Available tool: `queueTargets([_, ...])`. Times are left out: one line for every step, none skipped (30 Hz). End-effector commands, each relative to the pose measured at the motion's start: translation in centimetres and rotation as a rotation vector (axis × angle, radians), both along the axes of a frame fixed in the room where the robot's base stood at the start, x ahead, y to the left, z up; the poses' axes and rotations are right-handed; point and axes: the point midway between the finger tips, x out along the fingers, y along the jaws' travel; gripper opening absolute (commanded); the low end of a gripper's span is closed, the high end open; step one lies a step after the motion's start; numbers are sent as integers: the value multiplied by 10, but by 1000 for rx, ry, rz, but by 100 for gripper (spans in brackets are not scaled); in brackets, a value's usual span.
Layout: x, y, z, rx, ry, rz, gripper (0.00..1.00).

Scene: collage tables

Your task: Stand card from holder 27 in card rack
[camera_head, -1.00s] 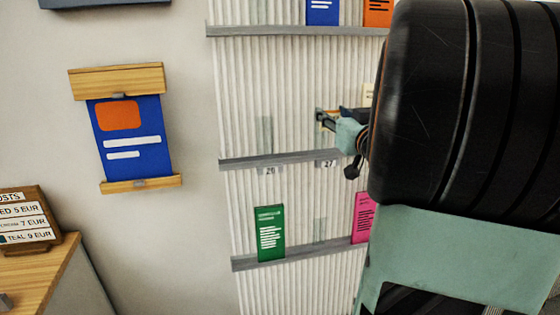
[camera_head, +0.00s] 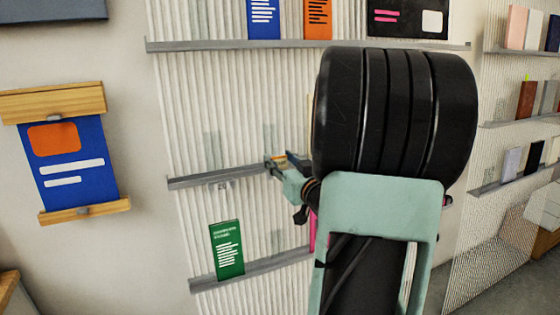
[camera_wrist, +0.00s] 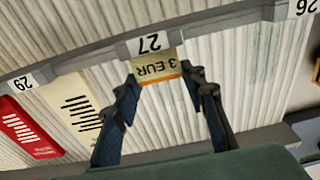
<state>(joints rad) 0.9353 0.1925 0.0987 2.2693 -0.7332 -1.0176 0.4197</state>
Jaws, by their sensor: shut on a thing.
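A cream card marked "3 EUR" with an orange stripe (camera_wrist: 158,68) is held between the two fingers of my gripper (camera_wrist: 163,80) in the wrist view. Its lettering appears upside down there, as do the shelf labels. The holder 27 label (camera_wrist: 150,44) is right beside the card in that picture; I cannot tell how far apart they are in depth. In the head view my gripper (camera_head: 277,164) is in front of the middle grey ledge, and only a small orange bit of the card shows. I cannot make out a card rack.
The ribbed wall bears grey ledges (camera_head: 218,178) with a green card (camera_head: 227,250), a blue card (camera_head: 263,18) and an orange card (camera_head: 317,18). A blue poster (camera_head: 76,170) hangs at left. More shelves with cards (camera_head: 527,100) stand at right. My arm hides the middle.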

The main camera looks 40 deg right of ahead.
Motion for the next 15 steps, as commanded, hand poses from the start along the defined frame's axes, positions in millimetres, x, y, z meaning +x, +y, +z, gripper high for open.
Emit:
queueTargets([0,0,-1,0,0,0,27])
queueTargets([0,0,-1,0,0,0,41])
queueTargets([0,0,0,0,0,0,45])
queueTargets([0,0,0,0,0,0,48])
queueTargets([0,0,0,0,0,0,52])
queueTargets([0,0,0,0,0,0,56])
queueTargets([0,0,0,0,0,0,56])
queueTargets([0,0,0,0,0,0,56])
queueTargets([0,0,0,0,0,0,56])
queueTargets([0,0,0,0,0,0,56])
queueTargets([0,0,0,0,0,0,56])
queueTargets([0,0,0,0,0,0,56])
queueTargets([0,0,0,0,0,0,56])
queueTargets([0,0,0,0,0,0,56])
queueTargets([0,0,-1,0,1,0,56])
